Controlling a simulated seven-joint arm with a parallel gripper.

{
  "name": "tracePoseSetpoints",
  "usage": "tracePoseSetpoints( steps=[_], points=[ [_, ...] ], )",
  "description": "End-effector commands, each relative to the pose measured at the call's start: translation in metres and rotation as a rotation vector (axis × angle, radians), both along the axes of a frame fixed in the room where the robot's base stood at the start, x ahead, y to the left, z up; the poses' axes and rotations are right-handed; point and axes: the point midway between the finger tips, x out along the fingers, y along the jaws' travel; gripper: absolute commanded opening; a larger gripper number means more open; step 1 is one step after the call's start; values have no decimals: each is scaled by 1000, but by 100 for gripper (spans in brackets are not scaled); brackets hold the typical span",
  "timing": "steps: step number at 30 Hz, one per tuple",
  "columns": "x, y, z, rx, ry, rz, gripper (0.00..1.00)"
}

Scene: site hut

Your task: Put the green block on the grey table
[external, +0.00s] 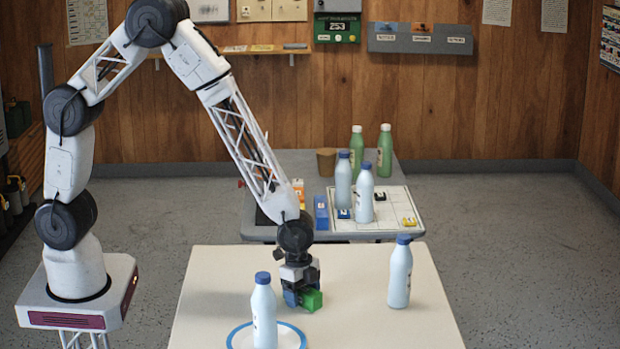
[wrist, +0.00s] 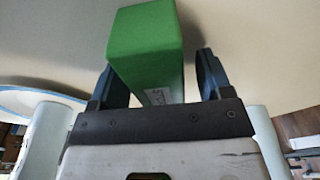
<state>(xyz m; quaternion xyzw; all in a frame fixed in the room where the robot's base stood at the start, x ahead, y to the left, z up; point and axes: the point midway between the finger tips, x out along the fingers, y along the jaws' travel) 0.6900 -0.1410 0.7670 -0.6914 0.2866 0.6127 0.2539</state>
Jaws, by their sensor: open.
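The green block (external: 312,300) stands on the cream table (external: 215,275) in the foreground. In the wrist view the green block (wrist: 145,45) lies between the two dark blue fingers. My gripper (external: 301,290) points down at the block and is open around it; a gap shows between the block and the right finger (wrist: 210,75). In the wrist view the block seems close to the left finger (wrist: 110,88), and I cannot tell if they touch. The grey table (external: 295,165) stands behind the cream table.
A bottle (external: 264,315) stands on a blue-rimmed plate (external: 235,338), left of my gripper; another bottle (external: 400,275) stands to the right. The grey table holds a white board (external: 395,225), several bottles, a brown cup (external: 326,161) and small blocks. Its back left is clear.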

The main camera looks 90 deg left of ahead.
Motion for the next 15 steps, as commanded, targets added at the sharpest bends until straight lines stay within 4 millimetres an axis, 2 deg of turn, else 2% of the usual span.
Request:
tracePoseSetpoints(
  steps=[2,12,14,15],
  points=[
    [0,0,0,0,0,0,72],
    [0,0,0,0,0,0,20],
    [0,0,0,0,0,0,11],
    [0,0,0,0,0,0,11]
  ],
)
